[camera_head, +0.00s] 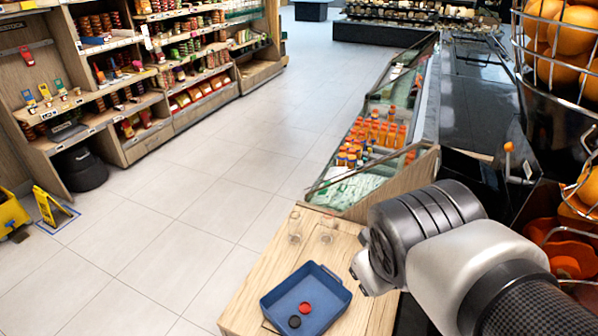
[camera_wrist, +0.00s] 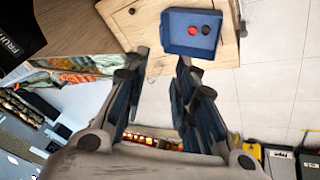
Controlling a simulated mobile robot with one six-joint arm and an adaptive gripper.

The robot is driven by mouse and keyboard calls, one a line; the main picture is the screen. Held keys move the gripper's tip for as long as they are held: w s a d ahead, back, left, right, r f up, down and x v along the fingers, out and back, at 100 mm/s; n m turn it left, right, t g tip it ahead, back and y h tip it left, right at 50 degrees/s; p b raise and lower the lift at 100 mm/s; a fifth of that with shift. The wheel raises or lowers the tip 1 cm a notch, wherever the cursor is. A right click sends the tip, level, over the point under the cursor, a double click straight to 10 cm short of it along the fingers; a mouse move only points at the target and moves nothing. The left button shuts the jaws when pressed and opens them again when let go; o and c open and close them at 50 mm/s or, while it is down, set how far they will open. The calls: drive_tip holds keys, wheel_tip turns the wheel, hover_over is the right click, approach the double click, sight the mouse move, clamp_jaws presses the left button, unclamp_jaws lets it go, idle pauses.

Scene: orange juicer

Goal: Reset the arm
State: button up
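My arm reaches in from the lower right of the head view, its wrist above the wooden counter (camera_head: 245,308). The fingers of my gripper are not visible there. In the wrist view my gripper (camera_wrist: 162,58) has its two dark fingers spread apart, with nothing between them. The blue tray (camera_head: 340,292) sits on the counter to the left of my wrist, holding a red cap (camera_head: 305,308) and a black cap (camera_head: 294,321). The tray also shows beyond the fingertips in the wrist view (camera_wrist: 176,46).
Two clear containers (camera_head: 295,226) (camera_head: 327,231) stand on the counter behind the tray. The orange juicer (camera_head: 522,60) with oranges is close on the right. A chilled display of bottles (camera_head: 375,135) lies beyond the counter. Open tiled floor (camera_head: 190,190) is at left.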

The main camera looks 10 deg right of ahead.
drive_tip(key=s+a+f+m+y, duration=0.1)
drive_tip(key=s+a+m+y, duration=0.1)
drive_tip(key=s+a, duration=0.3)
drive_tip(key=shift+s+m+g, duration=0.2)
drive_tip(key=shift+m+g, duration=0.1)
drive_tip(key=shift+m, duration=0.3)
drive_tip(key=shift+f+b, duration=0.55)
drive_tip(key=shift+b, duration=0.05)
drive_tip(key=shift+d, duration=0.1)
